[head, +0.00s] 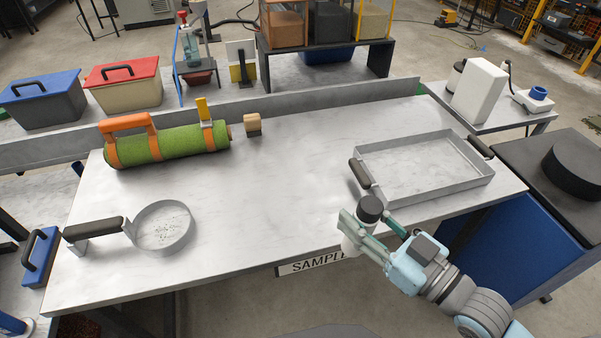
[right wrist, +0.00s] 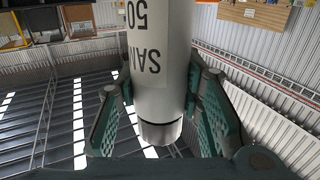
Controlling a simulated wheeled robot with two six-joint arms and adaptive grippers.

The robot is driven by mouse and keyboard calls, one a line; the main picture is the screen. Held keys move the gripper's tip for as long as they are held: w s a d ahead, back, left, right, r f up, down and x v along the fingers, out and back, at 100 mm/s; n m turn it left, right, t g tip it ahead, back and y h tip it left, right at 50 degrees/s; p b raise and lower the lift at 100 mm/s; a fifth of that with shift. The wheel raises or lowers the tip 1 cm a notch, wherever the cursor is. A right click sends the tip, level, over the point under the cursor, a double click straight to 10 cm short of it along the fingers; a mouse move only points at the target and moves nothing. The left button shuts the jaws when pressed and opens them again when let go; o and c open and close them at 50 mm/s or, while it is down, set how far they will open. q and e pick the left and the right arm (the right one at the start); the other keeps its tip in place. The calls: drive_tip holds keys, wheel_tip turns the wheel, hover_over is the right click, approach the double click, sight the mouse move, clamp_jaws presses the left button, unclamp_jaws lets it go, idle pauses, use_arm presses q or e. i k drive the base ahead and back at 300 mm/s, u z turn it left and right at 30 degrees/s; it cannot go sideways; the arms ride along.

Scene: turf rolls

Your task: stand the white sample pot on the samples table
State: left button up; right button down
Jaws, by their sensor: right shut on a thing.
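The white sample pot has a dark lid (head: 370,207) and shows at the front edge of the samples table (head: 285,165). My right gripper (head: 361,226) is shut around the pot's side. In the right wrist view the white pot (right wrist: 160,60) with dark lettering stands between the two green fingers of the gripper (right wrist: 160,110). In the head view the pot looks roughly upright, and its lower part is partly hidden by the fingers. I cannot tell whether its base touches the tabletop. My left gripper is not in view.
A shallow metal tray (head: 362,160) with dark handles lies just behind the pot. A round sieve (head: 190,238), a strapped green turf roll (head: 175,143) and a small wooden-headed tool (head: 253,122) are also on the table. The table's middle is clear. A sign (head: 300,267) hangs at the front edge.

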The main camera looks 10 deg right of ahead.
sight(303, 205)
drive_tip(key=k, duration=0.3)
drive_tip(key=u, duration=1.2)
drive_tip(key=i, duration=0.85)
drive_tip(key=z, duration=1.8)
